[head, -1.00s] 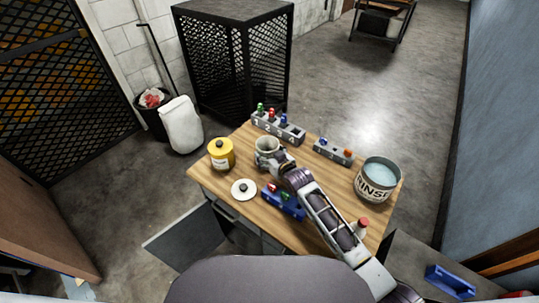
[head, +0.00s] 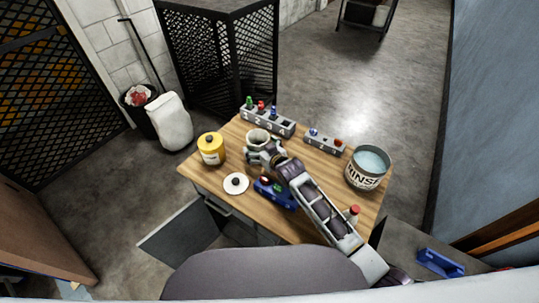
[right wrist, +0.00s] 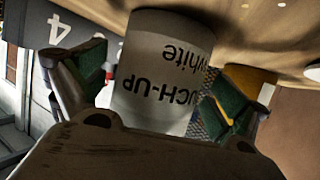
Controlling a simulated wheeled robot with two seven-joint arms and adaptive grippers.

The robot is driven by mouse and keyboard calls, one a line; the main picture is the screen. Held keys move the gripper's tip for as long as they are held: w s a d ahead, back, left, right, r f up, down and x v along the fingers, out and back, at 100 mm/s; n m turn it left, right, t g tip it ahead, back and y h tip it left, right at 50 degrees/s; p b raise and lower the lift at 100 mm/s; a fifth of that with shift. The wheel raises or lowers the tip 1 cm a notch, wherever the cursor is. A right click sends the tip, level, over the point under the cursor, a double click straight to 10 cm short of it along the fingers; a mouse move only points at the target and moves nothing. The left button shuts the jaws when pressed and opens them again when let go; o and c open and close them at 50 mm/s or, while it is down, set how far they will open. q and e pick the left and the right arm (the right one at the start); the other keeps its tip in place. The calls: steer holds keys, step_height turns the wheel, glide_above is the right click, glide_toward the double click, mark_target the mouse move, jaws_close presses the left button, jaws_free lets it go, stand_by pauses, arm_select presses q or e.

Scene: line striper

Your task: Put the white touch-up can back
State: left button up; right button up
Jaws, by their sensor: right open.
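The white touch-up can (head: 258,136) stands on the wooden table near its far left part, open at the top. In the right wrist view its label (right wrist: 165,75) reads "TOUCH-UP White", upside down. My right gripper (head: 262,153) is at the can, with the fingers (right wrist: 158,88) spread on either side of it. The gripper hides the can's lower part in the head view. A white lid with a black knob (head: 235,185) lies on the table nearer to me. My left gripper is not in view.
A yellow can (head: 211,150) stands left. Numbered grey racks with coloured pieces, one left (head: 267,124) and one right (head: 324,143), line the far edge. A rinse bucket (head: 366,170), a red-capped bottle (head: 352,213) and a blue tray (head: 275,195) also stand on the table.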

steer(key=v, duration=1.1)
steer(key=shift+s+r, duration=0.25)
steer(key=shift+s, duration=0.1)
steer(key=shift+d, duration=0.15)
stand_by(0.5)
